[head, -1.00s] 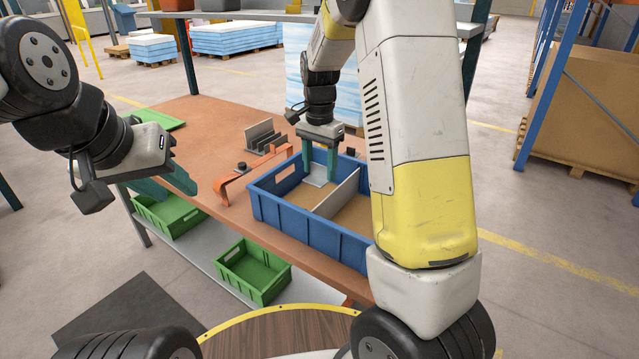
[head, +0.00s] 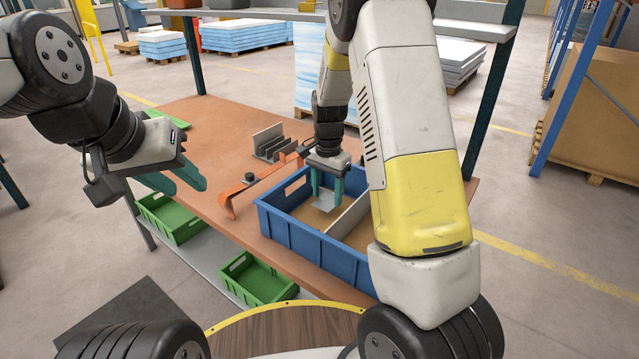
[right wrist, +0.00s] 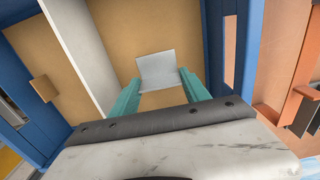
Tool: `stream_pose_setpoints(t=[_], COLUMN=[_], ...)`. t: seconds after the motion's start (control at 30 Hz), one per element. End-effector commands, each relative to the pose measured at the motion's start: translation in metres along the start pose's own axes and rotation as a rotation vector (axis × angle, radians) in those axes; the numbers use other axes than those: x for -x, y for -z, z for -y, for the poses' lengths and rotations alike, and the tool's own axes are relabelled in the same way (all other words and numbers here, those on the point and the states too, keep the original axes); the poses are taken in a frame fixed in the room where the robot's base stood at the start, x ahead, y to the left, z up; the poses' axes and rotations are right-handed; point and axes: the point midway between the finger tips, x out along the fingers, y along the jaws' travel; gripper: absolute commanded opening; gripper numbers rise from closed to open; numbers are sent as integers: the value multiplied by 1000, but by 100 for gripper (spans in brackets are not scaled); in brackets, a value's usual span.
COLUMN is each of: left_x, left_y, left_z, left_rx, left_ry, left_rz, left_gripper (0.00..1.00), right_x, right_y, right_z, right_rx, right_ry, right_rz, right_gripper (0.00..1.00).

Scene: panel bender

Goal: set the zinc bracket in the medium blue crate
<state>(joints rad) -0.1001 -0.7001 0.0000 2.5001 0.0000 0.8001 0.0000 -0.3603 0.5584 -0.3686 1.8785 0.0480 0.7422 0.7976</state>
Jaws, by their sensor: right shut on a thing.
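The zinc bracket (head: 323,206) is a small pale grey angled sheet. My right gripper (head: 328,188) is shut on it and points down inside the medium blue crate (head: 310,245). In the right wrist view the bracket (right wrist: 157,72) sits between the teal fingertips, over the brown floor of the crate compartment beside the pale divider (right wrist: 82,50). I cannot tell whether the bracket touches the floor. My left gripper (head: 178,182) is open and empty, left of the crate near the table's left edge.
An orange bent piece (head: 240,197) and a rack of grey plates (head: 275,145) stand left of and behind the crate on the brown table (head: 215,130). Green crates (head: 258,280) sit on the lower shelf.

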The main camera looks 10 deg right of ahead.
Motion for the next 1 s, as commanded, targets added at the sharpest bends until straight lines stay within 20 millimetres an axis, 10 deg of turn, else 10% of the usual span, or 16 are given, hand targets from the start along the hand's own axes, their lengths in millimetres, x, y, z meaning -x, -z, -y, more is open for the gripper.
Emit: stream_pose_setpoints(t=[0.8, 0.83, 1.0], left_x=[0, 0, 0], left_y=[0, 0, 0], left_z=[0, 0, 0], left_rx=[0, 0, 0], left_ry=[0, 0, 0], left_rz=[0, 0, 0], left_gripper=[36, 36, 36], right_x=[-23, -23, -22], right_y=[0, 0, 0], right_z=[0, 0, 0], right_rx=[1, 1, 1], right_ry=[0, 0, 0], right_rz=[0, 0, 0], right_gripper=[13, 56, 76])
